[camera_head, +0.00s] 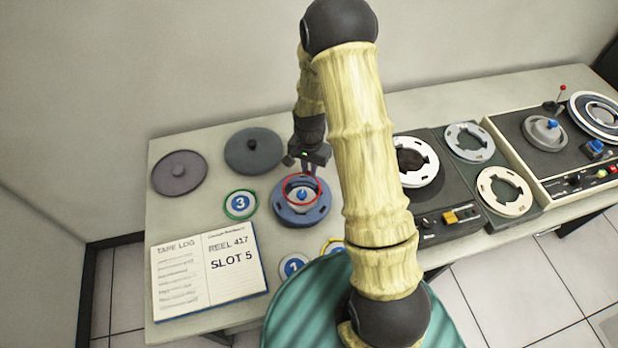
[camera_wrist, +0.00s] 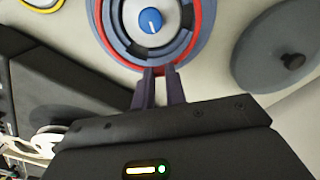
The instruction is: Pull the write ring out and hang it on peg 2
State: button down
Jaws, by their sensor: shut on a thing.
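My gripper (camera_head: 308,168) is shut on the rim of the red write ring (camera_head: 285,189). The ring and the fingertips (camera_wrist: 160,71) also show in the wrist view, where the ring (camera_wrist: 108,47) circles the reel's middle. The blue-grey tape reel (camera_head: 303,220) lies flat on the table with a blue knob at its centre. In the head view the ring appears set toward the reel's far side; I cannot tell if it is clear of the reel. A yellow-rimmed marker (camera_head: 332,246) is mostly hidden by my arm, and its number cannot be read.
Markers 3 (camera_head: 240,204) and 1 (camera_head: 293,265) lie near the reel. A tape log book (camera_head: 210,271) lies at the front left. Two round lids (camera_head: 254,151) are at the back left. Tape decks (camera_head: 470,180) fill the right side.

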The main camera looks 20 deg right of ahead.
jog(key=shift+r+p, duration=0.75)
jog(key=shift+r, duration=0.45)
notch_tip(320, 180, up, 7)
jog(key=p, duration=0.5)
jog(key=shift+w, duration=0.1)
